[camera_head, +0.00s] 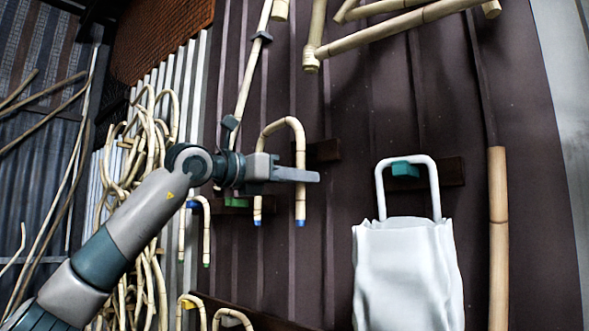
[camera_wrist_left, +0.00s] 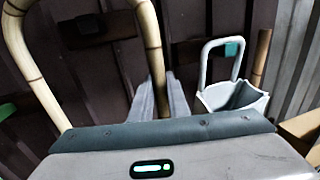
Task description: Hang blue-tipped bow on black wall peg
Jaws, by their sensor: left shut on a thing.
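The blue-tipped bow (camera_head: 281,123) is a pale rattan arch, upright with both blue ends pointing down. My left gripper (camera_head: 307,175) is shut on its right leg, well below the bend. The bow also shows in the left wrist view (camera_wrist_left: 31,78), with the held leg between the fingers (camera_wrist_left: 162,97). A black peg (camera_wrist_left: 88,26) on a dark board shows there through the arch, between the two legs. In the head view the dark board (camera_head: 325,151) is just right of the bow; the black peg is not clear there. The bow appears apart from the wall. My right gripper is out of view.
A white bag (camera_head: 408,275) hangs by its handle from a teal peg (camera_head: 405,169) at the right. Coiled rattan (camera_head: 150,140) hangs at the left, bamboo poles (camera_head: 400,28) above.

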